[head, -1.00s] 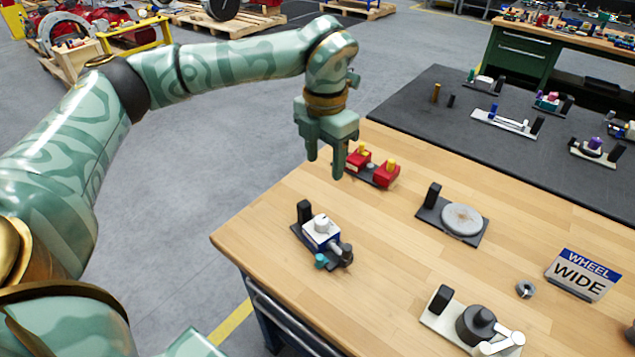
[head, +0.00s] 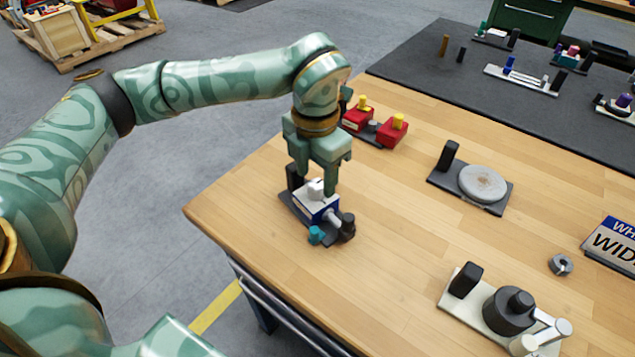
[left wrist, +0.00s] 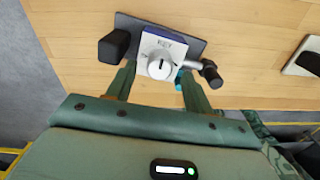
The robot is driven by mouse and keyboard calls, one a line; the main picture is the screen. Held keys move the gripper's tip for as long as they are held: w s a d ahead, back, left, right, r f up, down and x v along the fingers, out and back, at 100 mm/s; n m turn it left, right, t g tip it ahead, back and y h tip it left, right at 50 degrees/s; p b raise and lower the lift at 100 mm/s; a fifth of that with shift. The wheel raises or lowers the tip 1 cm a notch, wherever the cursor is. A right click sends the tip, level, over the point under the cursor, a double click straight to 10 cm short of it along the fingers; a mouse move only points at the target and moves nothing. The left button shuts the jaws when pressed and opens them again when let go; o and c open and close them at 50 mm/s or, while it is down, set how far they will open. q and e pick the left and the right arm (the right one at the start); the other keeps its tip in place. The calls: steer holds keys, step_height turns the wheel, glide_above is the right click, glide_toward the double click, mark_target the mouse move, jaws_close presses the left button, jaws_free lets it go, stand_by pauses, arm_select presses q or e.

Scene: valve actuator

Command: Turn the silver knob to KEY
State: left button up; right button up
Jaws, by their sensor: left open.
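The silver knob (left wrist: 160,68) sits on a white and blue box (left wrist: 172,42) with a KEY label above the knob in the left wrist view. In the head view the box (head: 316,209) stands near the table's left corner, and the knob (head: 316,188) is partly hidden by my gripper. My left gripper (head: 313,190) points down over the box, open. In the left wrist view its fingers (left wrist: 152,85) lie left and right of the knob, and nothing shows between them but the knob area. I cannot tell whether they touch it. My right gripper is not in view.
A black post (left wrist: 114,46) and a black-ended lever (left wrist: 211,74) flank the box, with a teal cap (head: 316,235) beside it. Red blocks with yellow knobs (head: 391,130), a round grey disc (head: 483,183) and a black valve unit (head: 508,310) stand on the wooden table. Bare wood lies between.

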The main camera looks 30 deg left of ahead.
arm_select(q)
step_height(320, 180, down, 2)
steer(key=shift+f, duration=0.1)
steer(key=c, duration=1)
steer(key=shift+r+m+p, duration=0.3)
steer(key=shift+r+p, duration=0.05)
steer(key=shift+p, duration=0.25)
steer(key=shift+f, duration=0.25)
steer(key=o, duration=1)
